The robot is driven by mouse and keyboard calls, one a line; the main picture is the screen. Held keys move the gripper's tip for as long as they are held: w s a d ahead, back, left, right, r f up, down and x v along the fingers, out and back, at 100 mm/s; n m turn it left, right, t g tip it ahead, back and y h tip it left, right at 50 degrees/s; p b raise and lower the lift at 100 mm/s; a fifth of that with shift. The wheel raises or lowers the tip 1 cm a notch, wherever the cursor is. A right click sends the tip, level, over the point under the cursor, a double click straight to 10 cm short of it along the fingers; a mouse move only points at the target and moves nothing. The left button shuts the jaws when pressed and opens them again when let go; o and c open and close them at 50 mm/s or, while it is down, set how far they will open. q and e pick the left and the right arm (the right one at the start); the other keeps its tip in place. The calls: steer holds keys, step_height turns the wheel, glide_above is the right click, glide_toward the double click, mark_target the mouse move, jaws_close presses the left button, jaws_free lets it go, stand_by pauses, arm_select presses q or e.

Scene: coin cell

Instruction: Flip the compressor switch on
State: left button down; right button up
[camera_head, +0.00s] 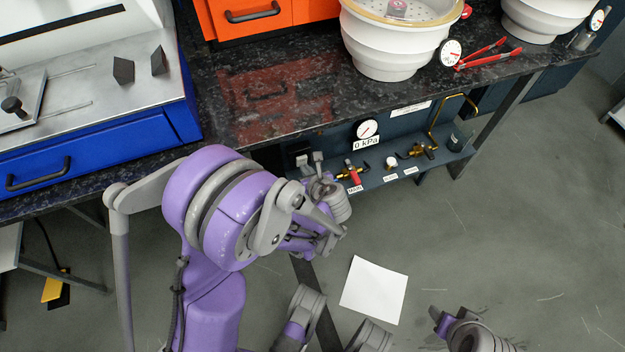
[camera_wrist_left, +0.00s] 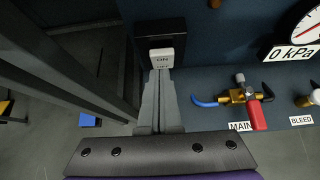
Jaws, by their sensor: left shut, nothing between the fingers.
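The compressor switch shows in the left wrist view as a white rocker (camera_wrist_left: 161,58) marked ON and OFF in a black housing (camera_wrist_left: 160,28) on the dark blue panel. In the head view its black housing (camera_head: 299,147) sits at the left end of the panel, partly behind my gripper. My left gripper (camera_head: 317,158) is in front of it. Its fingers (camera_wrist_left: 160,78) are shut and empty, with the tips at the rocker's lower edge. I cannot tell whether they touch it.
Right of the switch are a gauge (camera_head: 367,129) marked 0 kPa, a red-handled MAIN valve (camera_wrist_left: 256,113) and a BLEED valve (camera_wrist_left: 309,98). The dark worktop (camera_head: 290,95) overhangs the panel. A table leg (camera_wrist_left: 72,65) stands close left of my fingers.

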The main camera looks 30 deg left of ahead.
mark_target(300, 156)
arm_select(q)
steer(key=shift+w+a+r, duration=0.15)
steer(key=shift+w+a, duration=0.35)
steer(key=shift+a, duration=0.05)
steer(key=shift+w+a+r, duration=0.4)
steer(key=shift+w+a, duration=0.1)
steer(key=shift+a, duration=0.1)
steer(key=shift+r, duration=0.15)
steer(key=shift+r+p, duration=0.5)
steer(key=shift+r, duration=0.15)
steer(key=shift+d, duration=0.1)
